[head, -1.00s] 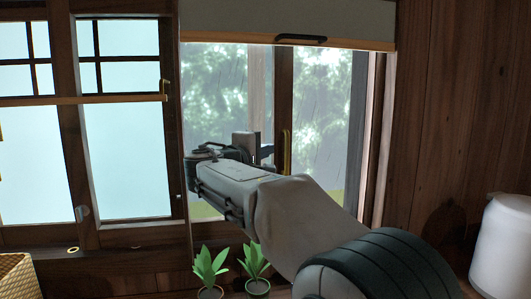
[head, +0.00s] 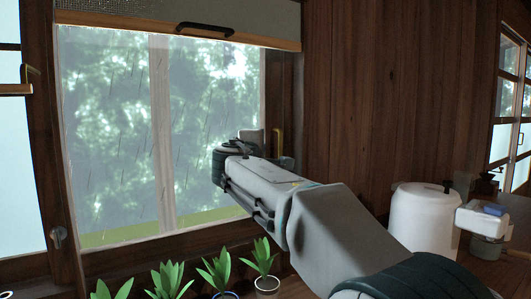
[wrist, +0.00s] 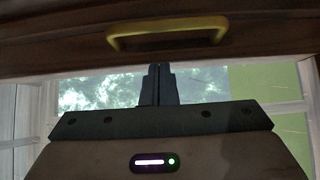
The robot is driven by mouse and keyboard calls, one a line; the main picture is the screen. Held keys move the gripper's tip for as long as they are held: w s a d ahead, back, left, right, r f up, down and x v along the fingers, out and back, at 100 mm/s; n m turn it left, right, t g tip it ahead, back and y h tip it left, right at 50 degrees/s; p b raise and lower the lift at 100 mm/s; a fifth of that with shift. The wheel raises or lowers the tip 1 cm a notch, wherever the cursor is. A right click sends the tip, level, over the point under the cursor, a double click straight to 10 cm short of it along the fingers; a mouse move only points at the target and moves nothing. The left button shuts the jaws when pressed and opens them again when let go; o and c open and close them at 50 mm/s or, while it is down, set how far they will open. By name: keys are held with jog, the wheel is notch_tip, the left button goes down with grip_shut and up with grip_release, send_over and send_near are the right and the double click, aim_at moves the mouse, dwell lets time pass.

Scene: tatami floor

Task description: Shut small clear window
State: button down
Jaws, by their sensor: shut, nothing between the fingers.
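The small clear window (head: 110,130) is in the left half of the head view, with trees and rain streaks behind the glass. Its dark sash edge with a yellow handle (head: 279,146) is close to the right jamb, partly hidden behind my gripper. In the wrist view the yellow handle (wrist: 168,32) lies across the brown sash rail at the top. My gripper (wrist: 157,84) is shut and empty, its fingertips just below that rail in the picture. In the head view my gripper (head: 262,143) is at the window's right side. Whether it touches the sash I cannot tell.
A rolled blind (head: 180,20) with a dark pull hangs above the window. Several potted plants (head: 215,272) stand below it. A white canister (head: 424,215) stands at the right. A frosted window (head: 20,180) is at the left edge. Bare wood wall (head: 370,100) is right of the window.

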jog(key=shift+d+r, duration=0.1)
jog(key=shift+d, duration=0.1)
dwell(0.3)
jog(key=w+a+b+v, duration=0.1)
jog(key=a+v, duration=0.2)
jog(key=v, duration=1)
jog(key=s+d+f+m+g+p, duration=0.3)
jog(key=s+d+f+g+p, duration=0.1)
jog(key=d+p, duration=0.35)
jog(key=s+d+f+m+g+p, duration=0.35)
jog(key=s+d+g+p, duration=0.2)
jog(key=d, duration=0.25)
jog(key=s+d+f+m+g+y+p, duration=0.1)
jog(key=s+f+m+g+y+p, duration=0.1)
jog(key=s, duration=0.6)
jog(key=s+d+f+m+g+y+p, duration=0.1)
jog(key=s+f+m+g+y+p, duration=0.2)
jog(key=s+p, duration=0.6)
notch_tip(320, 180, down, 3)
jog(key=m, duration=0.3)
jog(key=shift+d+r, duration=0.2)
jog(key=shift+d, duration=0.1)
jog(key=shift+a, duration=0.1)
